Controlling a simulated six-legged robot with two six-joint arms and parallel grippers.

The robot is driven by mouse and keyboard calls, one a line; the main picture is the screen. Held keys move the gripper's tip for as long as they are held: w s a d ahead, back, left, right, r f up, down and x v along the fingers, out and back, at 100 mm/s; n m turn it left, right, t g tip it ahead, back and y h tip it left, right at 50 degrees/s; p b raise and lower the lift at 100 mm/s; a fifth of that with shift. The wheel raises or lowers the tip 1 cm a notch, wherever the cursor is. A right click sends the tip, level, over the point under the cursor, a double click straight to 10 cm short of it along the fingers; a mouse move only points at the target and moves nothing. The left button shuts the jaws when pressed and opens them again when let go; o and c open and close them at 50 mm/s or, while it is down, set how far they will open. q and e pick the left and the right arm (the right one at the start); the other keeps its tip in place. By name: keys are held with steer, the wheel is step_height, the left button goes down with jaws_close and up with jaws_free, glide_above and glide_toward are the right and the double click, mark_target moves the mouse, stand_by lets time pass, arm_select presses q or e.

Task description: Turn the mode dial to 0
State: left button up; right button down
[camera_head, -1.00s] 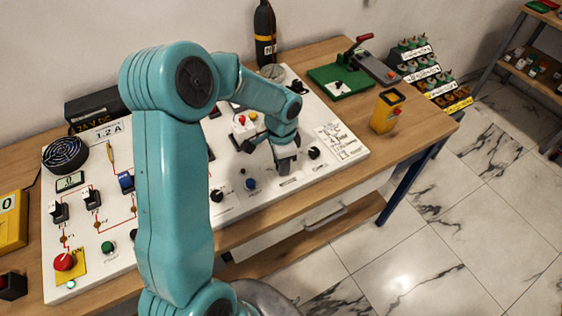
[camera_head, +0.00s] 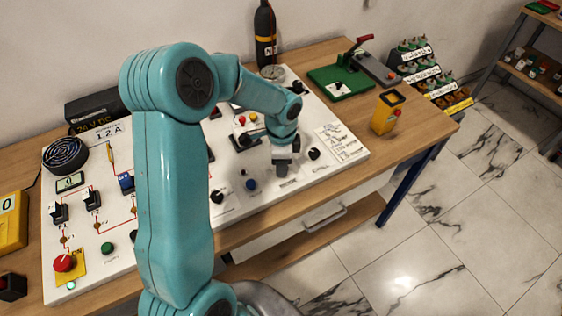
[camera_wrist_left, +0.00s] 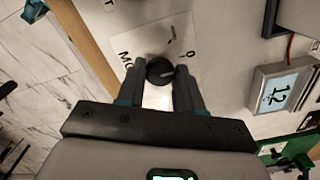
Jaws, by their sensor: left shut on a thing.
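The mode dial (camera_wrist_left: 160,70) is a round black knob with a pale pointer line on a white panel, seen in the left wrist view. Part of its lettering, "MO", shows to its left, and a small mark shows to its upper right. My left gripper (camera_wrist_left: 159,73) has its two dark fingers shut on the knob's sides. In the head view my left gripper (camera_head: 283,169) points down at the front right part of the panel (camera_head: 315,172), and it hides the dial there. My right gripper is in neither view.
Other knobs stand close by: a black one (camera_head: 314,154) to the right, a blue one (camera_head: 251,184) and a black one (camera_head: 217,196) to the left. A grey display (camera_wrist_left: 283,88) shows in the wrist view. A yellow box (camera_head: 387,113) stands on the table's right.

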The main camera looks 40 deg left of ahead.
arm_select(q)
steer(key=shift+w, duration=0.1)
steer(key=o, duration=1)
steer(key=shift+d, duration=0.1)
steer(key=shift+o, duration=0.2)
steer(key=shift+r, duration=0.1)
step_height(320, 180, up, 16)
steer(key=shift+b, duration=0.35)
